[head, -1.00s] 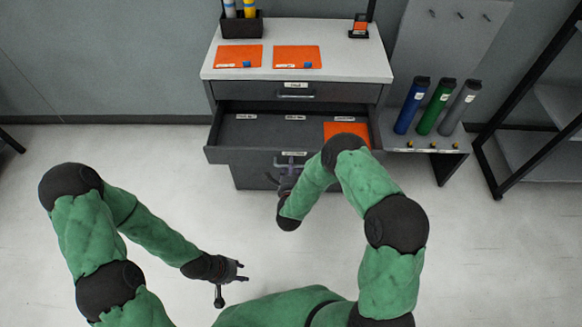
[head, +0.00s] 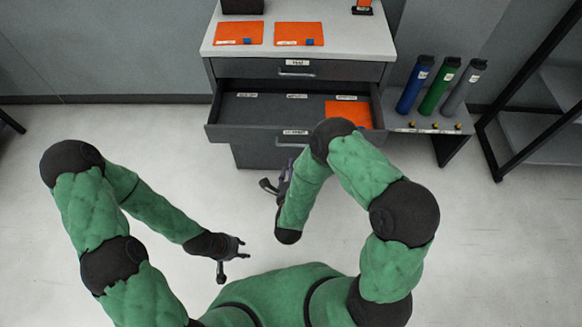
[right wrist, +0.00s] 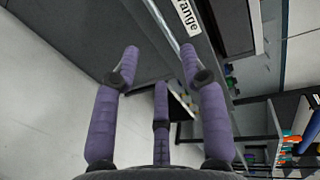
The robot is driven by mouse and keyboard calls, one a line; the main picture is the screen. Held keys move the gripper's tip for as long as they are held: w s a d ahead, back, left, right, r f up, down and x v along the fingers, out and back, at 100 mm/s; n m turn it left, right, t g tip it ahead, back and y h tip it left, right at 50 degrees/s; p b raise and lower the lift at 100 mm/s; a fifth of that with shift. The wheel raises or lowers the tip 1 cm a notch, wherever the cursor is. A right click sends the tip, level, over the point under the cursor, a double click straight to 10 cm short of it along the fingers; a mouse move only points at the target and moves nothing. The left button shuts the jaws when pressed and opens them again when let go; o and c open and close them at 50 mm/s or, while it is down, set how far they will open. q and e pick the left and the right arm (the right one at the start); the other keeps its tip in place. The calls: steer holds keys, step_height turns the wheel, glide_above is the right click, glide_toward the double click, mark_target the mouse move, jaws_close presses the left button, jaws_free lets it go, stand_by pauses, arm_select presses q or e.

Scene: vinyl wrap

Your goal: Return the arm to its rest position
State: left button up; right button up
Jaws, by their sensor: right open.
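My right gripper (head: 277,186) is in front of the open drawer's left part, over the floor side of the cabinet, apart from the drawer front. In the right wrist view its purple fingers (right wrist: 158,50) are spread apart with nothing between them. My right arm bends up and over at the right of the head view. My left gripper (head: 241,251) hangs over the floor at the lower left, empty, with its fingers apart. The open drawer (head: 240,108) of the grey cabinet holds an orange sheet (head: 349,113) in its right compartment.
Two orange sheets (head: 239,33) lie on the cabinet top (head: 347,40). Blue, green and grey rolls (head: 437,86) stand on a low shelf at right. A dark rack (head: 500,150) stands further right. The floor (head: 180,130) left of the cabinet is clear.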

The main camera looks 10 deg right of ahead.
stand_by(0.4)
steer(key=s+a+f+n+g+y, duration=0.2)
steer(key=s+f+n+g+y, duration=0.3)
steer(key=f+n+g, duration=0.35)
steer(key=s+f+n+g+y, duration=0.2)
steer(key=s+n+g, duration=0.4)
steer(key=s+n, duration=0.4)
steer(key=s+a+y, duration=0.1)
steer(key=s, duration=0.3)
steer(key=shift+s+f, duration=0.25)
steer(key=shift+f, duration=0.15)
